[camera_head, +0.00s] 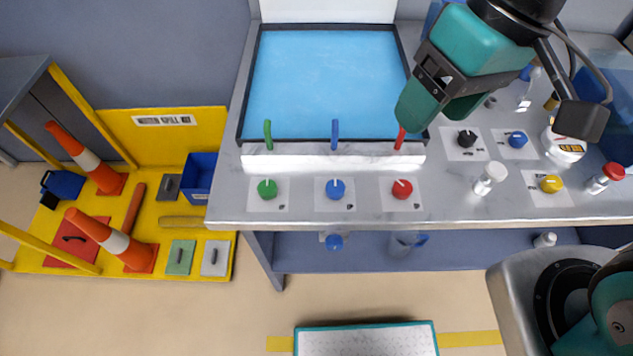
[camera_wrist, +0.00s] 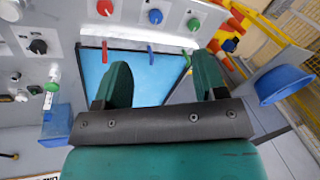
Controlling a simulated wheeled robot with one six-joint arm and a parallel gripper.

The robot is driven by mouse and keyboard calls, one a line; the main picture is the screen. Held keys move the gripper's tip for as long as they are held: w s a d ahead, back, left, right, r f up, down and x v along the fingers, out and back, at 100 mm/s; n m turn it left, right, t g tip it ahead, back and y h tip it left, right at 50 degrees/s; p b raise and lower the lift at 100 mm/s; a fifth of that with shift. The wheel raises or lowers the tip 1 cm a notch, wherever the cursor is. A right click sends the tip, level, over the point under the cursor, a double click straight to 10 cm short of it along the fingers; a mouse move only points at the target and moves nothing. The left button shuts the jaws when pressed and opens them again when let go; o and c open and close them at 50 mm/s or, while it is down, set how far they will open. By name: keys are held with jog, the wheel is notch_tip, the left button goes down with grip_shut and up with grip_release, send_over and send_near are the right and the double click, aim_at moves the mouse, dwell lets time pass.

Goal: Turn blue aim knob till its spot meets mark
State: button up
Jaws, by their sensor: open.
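The blue aim knob (camera_head: 337,189) sits on a white plate at the counter's front, between the green knob (camera_head: 267,189) and the red knob (camera_head: 402,189). A short pale line shows on it, pointing roughly up; the mark is too small to make out. The blue knob also shows at the top of the wrist view (camera_wrist: 155,16). My gripper (camera_head: 440,106) is open and empty, above the right front corner of the blue tank and apart from the knob. Its two green fingers (camera_wrist: 163,78) show spread apart in the wrist view.
Green, blue (camera_head: 334,134) and red upright levers stand at the tank's front edge, behind the knobs. Black (camera_head: 467,139), second blue (camera_head: 517,139) and yellow (camera_head: 551,184) knobs and a white-capped post (camera_head: 490,178) are to the right. The space in front of the knobs is clear.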

aim_at(336, 187)
jog(key=w+a+f+m+h+b, duration=0.25)
jog(key=w+a+f, duration=0.35)
jog(key=a+f, duration=0.3)
jog(key=shift+m+h, duration=0.25)
jog(key=shift+m, duration=0.3)
notch_tip(336, 187, down, 18)
jog(key=shift+w+d+r+p, duration=0.15)
jog(key=shift+r+p, duration=0.05)
jog(key=shift+p, duration=0.65)
jog(key=shift+c, duration=0.4)
jog(key=c, duration=0.8)
jog(key=shift+n, duration=2.3)
jog(key=shift+c, duration=0.2)
jog(key=o, duration=0.9)
jog(key=shift+r, duration=0.15)
